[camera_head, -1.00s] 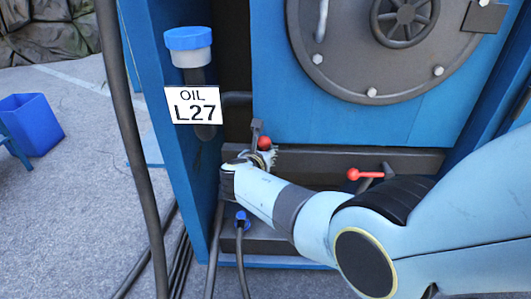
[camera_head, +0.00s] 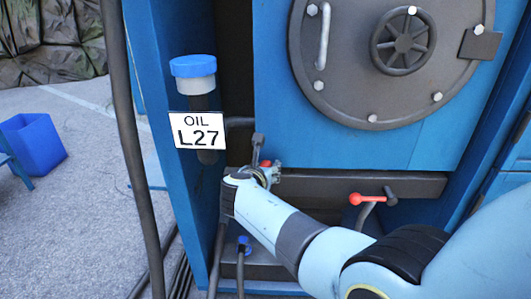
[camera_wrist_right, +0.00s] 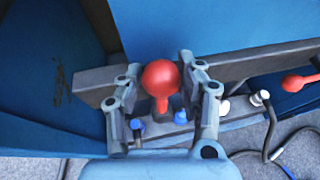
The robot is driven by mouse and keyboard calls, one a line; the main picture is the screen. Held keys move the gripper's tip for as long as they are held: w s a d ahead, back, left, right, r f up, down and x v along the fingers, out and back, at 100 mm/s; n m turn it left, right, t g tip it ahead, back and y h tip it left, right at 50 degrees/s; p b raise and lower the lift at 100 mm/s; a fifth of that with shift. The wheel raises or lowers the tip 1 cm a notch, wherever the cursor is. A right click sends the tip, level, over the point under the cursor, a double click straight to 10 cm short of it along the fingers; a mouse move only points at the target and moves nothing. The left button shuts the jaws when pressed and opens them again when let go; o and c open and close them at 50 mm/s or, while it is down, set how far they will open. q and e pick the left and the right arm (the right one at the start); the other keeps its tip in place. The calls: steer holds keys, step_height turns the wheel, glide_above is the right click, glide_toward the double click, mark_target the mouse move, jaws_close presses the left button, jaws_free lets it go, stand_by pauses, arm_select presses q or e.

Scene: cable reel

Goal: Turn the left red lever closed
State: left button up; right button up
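The left red lever (camera_head: 265,163) sits low on the blue machine, below the OIL L27 sign, partly hidden by my right gripper (camera_head: 272,176). In the right wrist view, its round red knob (camera_wrist_right: 160,76) and short red stem stand between the two fingers of my right gripper (camera_wrist_right: 160,68). The fingers are spread, with a gap on both sides of the knob. A second red lever (camera_head: 368,198) lies to the right, its red handle pointing left; part of it shows in the right wrist view (camera_wrist_right: 300,82). My left gripper is not in view.
A dark horizontal beam (camera_head: 340,185) runs behind the levers. A blue-capped oil filler (camera_head: 193,68) and the OIL L27 sign (camera_head: 199,130) are above left. Dark hoses (camera_head: 130,150) hang at left. A round hatch (camera_head: 385,60) is above. A blue bin (camera_head: 33,144) stands on open floor.

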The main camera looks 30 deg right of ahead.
step_height(320, 180, up, 7)
steer(key=shift+r, duration=0.1)
stand_by(0.6)
